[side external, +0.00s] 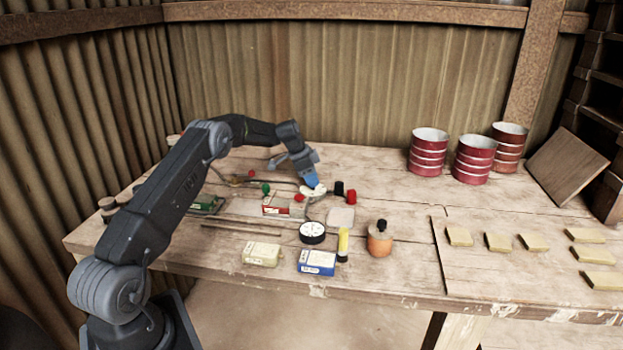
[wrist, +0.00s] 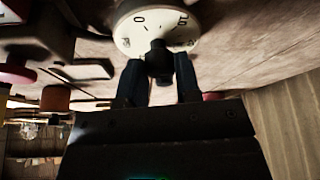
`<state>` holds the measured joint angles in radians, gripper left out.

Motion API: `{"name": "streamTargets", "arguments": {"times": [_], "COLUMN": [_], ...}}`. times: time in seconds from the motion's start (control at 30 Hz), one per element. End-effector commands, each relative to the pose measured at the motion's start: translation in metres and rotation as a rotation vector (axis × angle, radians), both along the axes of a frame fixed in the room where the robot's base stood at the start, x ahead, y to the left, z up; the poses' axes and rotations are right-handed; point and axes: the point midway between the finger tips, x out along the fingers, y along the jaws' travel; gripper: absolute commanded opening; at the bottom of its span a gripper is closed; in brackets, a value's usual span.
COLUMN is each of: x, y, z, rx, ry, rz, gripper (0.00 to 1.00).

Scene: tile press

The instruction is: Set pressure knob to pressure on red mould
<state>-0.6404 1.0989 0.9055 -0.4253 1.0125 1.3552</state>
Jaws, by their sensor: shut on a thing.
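The pressure knob is a black knob (wrist: 159,58) on a round white dial (wrist: 130,38), seen in the wrist view. The dial's marks include a 0 at the left and a number at the right that I cannot read surely. My gripper (wrist: 158,76) has one finger on each side of the knob and is shut on it. In the side view my gripper (side external: 314,183) points down at the white dial (side external: 318,191) and hides the knob. The red mould (side external: 276,210), a pale box with a red edge, lies left of the dial; its label is too small to read.
A black-rimmed gauge (side external: 312,232), a blue mould (side external: 317,263), a pale yellow mould (side external: 262,254), a yellow tube (side external: 343,244) and an orange bottle (side external: 379,240) stand nearer the front. Red and black caps sit beside the dial. Red tins (side external: 474,160) and tan tiles are at right.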

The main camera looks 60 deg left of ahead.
Motion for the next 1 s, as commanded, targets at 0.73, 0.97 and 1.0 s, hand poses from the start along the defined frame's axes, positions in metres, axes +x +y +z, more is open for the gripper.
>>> {"name": "streamTargets", "arguments": {"times": [0.73, 0.97, 1.0], "x": [0.0001, -0.0001, -0.0002], "y": [0.0002, 0.0001, 0.0003], "z": [0.0001, 0.0003, 0.0011], "rx": [0.001, 0.001, 0.001], "ry": [0.001, 0.001, 0.001], "rz": [-0.014, -0.014, -0.014], "gripper": [0.55, 0.56, 0.56]}}
